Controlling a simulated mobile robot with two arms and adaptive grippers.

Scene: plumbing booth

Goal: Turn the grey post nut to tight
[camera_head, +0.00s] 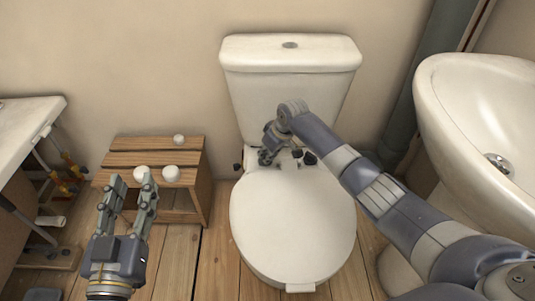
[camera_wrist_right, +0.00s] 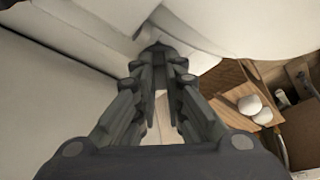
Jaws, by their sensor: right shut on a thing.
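My right gripper (camera_head: 265,158) reaches down to the back left of the toilet seat, at the foot of the cistern. In the right wrist view its fingers (camera_wrist_right: 160,60) close on a small dark grey piece (camera_wrist_right: 155,46), which I take for the grey post nut. The fingers hide most of it, and I cannot tell how tight it is. My left gripper (camera_head: 131,182) is open and empty, pointing up in front of the wooden stool, well away from the toilet.
The toilet lid (camera_head: 293,225) is down. Dark fittings (camera_head: 310,158) show at its back edge. A slatted stool (camera_head: 155,148) with white round pieces (camera_head: 171,173) stands left. A washbasin (camera_head: 480,120) is at the right, a workbench (camera_head: 25,125) at the far left.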

